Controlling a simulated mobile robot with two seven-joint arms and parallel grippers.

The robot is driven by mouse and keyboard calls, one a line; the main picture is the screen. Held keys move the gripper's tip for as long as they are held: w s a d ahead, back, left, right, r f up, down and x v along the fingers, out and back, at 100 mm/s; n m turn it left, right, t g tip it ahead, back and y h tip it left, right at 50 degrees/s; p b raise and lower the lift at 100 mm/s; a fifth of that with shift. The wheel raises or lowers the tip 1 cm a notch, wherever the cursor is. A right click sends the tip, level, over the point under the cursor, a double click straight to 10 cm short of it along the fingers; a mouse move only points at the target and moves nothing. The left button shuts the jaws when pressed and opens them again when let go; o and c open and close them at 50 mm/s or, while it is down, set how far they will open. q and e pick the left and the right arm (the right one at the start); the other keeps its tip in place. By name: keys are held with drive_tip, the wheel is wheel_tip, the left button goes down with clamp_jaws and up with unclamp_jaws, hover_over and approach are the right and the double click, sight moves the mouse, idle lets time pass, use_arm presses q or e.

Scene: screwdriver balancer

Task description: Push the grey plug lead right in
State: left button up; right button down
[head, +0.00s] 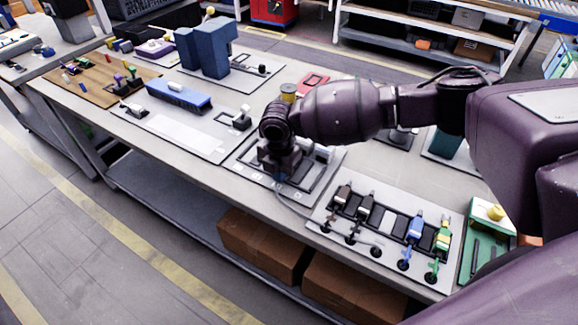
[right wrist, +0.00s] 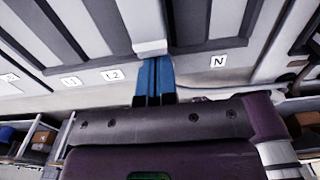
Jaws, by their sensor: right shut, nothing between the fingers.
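My right gripper (head: 280,172) is shut and empty, low over the labelled terminal board (head: 245,172) at the table's front edge. In the right wrist view its blue fingertips (right wrist: 154,62) are together against or very close to the end of a light grey plug (right wrist: 146,28). The plug lies in line with a dark slot, between the L2 and N labels; how deep it sits I cannot tell. In the head view my gripper hides the plug. A thin grey cable (head: 303,214) runs from under my gripper to the lead panel. My left gripper is out of view.
The lead panel (head: 322,217) at the right holds brown, black, blue and green-yellow plugs; one holder (head: 388,221) there looks empty. A green box with a yellow button (head: 496,212) stands beside it. A blue block (head: 180,95) and blue-grey boxes (head: 209,46) stand farther left.

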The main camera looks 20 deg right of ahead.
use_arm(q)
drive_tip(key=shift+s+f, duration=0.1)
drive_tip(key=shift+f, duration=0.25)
use_arm(e)
drive_tip(key=shift+w+d, duration=0.7)
drive_tip(key=shift+d, duration=0.2)
idle(0.5)
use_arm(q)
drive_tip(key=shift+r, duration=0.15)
use_arm(e)
drive_tip(key=shift+s+a, duration=0.1)
drive_tip(key=shift+a, duration=0.05)
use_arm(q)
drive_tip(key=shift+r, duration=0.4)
use_arm(e)
drive_tip(key=shift+s+a, duration=0.3)
drive_tip(key=shift+a, duration=0.05)
use_arm(q)
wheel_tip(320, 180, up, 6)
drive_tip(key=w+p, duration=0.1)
drive_tip(key=p, duration=0.3)
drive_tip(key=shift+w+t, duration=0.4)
use_arm(e)
wheel_tip(320, 180, up, 7)
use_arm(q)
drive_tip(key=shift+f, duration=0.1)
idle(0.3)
